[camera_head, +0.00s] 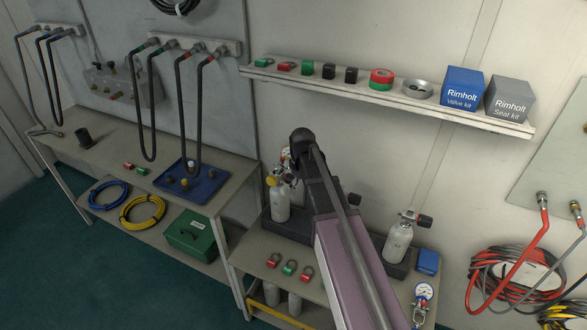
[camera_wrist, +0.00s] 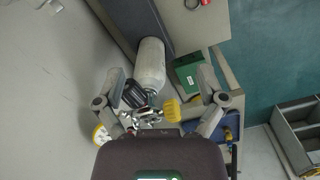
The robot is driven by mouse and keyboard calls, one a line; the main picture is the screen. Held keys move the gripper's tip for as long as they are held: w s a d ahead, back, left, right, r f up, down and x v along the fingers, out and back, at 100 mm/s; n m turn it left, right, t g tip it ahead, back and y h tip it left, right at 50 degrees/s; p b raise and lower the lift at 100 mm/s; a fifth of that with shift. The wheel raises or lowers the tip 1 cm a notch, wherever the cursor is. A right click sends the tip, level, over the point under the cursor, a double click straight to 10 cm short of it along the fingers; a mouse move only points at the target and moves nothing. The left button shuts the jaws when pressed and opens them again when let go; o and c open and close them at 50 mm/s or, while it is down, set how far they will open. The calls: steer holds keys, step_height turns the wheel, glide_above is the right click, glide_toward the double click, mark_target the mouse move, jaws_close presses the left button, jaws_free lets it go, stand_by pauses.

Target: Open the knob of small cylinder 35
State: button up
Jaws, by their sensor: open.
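A pale cylinder (camera_head: 280,203) stands at the left of the low bench's back, partly hidden behind my arm. Its yellow cap (camera_head: 272,181) shows. No number is readable. In the wrist view, the cylinder (camera_wrist: 150,62) has a metal valve (camera_wrist: 148,114), a black knob (camera_wrist: 133,94) on the left and a yellow cap (camera_wrist: 172,111) on the right. My gripper (camera_wrist: 162,84) is open, its fingers on either side of this valve area. The black knob is near the left finger; whether they touch cannot be told. In the head view, my arm hides the fingers.
Another cylinder (camera_head: 398,243) with a black-and-red knob stands right on the bench (camera_head: 257,263). A blue box (camera_head: 428,262) is beside it. Small red and green shackle-like pieces lie in front. A wall shelf (camera_head: 400,98) with boxes runs above. A dial gauge (camera_wrist: 101,134) sits by the left finger.

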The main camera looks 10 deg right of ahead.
mark_target(292, 180)
steer(key=w+r+n+p, duration=0.4)
steer(key=w+r, duration=0.3)
steer(key=w, duration=0.4)
steer(key=shift+p, duration=0.85)
steer(key=shift+f+b, duration=0.2)
steer(key=shift+b, duration=0.1)
step_height(292, 180, down, 13)
steer(key=b, duration=1.3)
steer(key=shift+f, duration=0.15)
steer(key=c, duration=1.1)
